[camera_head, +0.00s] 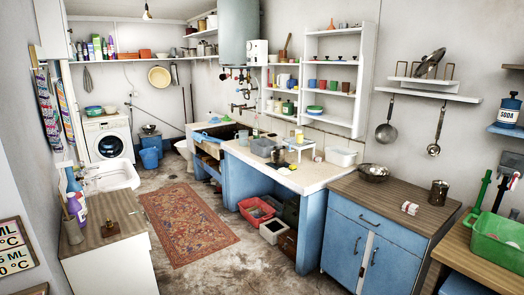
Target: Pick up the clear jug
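I cannot pick out a clear jug with certainty at this size. A pale, translucent-looking tub (342,157) stands on the light countertop (290,178) by the wall. Small items, including a yellow-and-white one (299,136), stand on a little white stand to its left, too small to tell apart. A dark metal mug-like vessel (438,193) stands on the brown-topped blue cabinet. Neither of my grippers is in view.
A metal bowl (373,172) and a striped cloth roll (410,208) also sit on the blue cabinet (350,240). A green crate (497,240) is at the right. A patterned rug (188,222) lies on the floor. A red crate (256,210) stands under the counter.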

